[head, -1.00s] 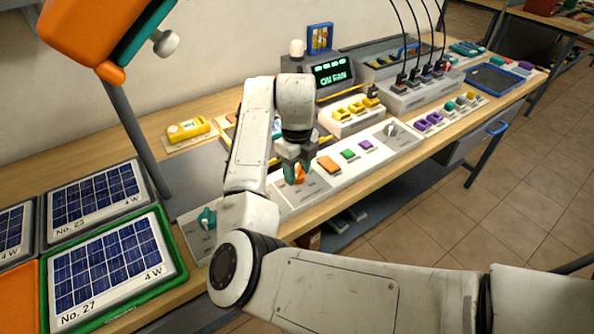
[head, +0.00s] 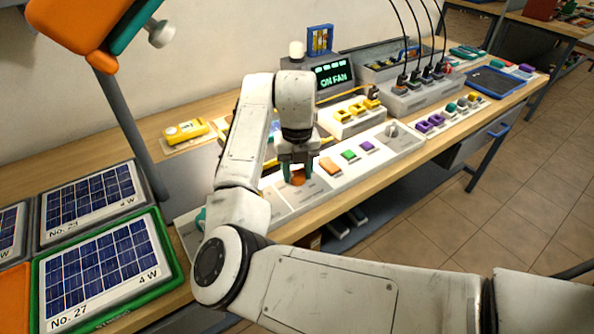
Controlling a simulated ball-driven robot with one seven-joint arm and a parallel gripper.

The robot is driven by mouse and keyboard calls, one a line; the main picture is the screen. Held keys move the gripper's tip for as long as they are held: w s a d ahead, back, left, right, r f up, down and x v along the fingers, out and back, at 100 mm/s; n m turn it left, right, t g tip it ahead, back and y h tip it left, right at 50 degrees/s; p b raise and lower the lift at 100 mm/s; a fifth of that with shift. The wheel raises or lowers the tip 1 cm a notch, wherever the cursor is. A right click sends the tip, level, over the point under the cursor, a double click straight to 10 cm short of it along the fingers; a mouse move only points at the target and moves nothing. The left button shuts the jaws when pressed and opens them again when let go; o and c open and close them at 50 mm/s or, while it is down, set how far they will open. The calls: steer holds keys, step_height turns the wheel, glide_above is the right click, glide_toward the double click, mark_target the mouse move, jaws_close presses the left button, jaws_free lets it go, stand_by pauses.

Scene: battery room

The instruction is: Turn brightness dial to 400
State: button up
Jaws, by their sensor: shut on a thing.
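An orange dial (head: 298,179) sits on the long white control panel (head: 288,208) on the workbench. My gripper (head: 298,172) points down over it with dark teal fingers shut on it, partly hiding it. Any scale or pointer on this dial is too small to read. A grey dial (head: 391,130) stands at the panel's right end. A teal dial (head: 200,220) at the left is mostly hidden behind my arm. I cannot read which dial is labelled brightness.
Orange, green and purple buttons lie right of my gripper. A box with yellow switches (head: 355,112) and a unit with black cables (head: 412,92) stand behind. A yellow meter (head: 186,131) and solar panels (head: 105,258) are at the left. A lamp overhangs the upper left.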

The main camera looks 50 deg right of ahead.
mark_target(297, 170)
stand_by(0.4)
steer(key=o, duration=1)
steer(key=shift+o, duration=0.2)
step_height(297, 170, up, 11)
steer(key=shift+f, duration=0.1)
stand_by(0.3)
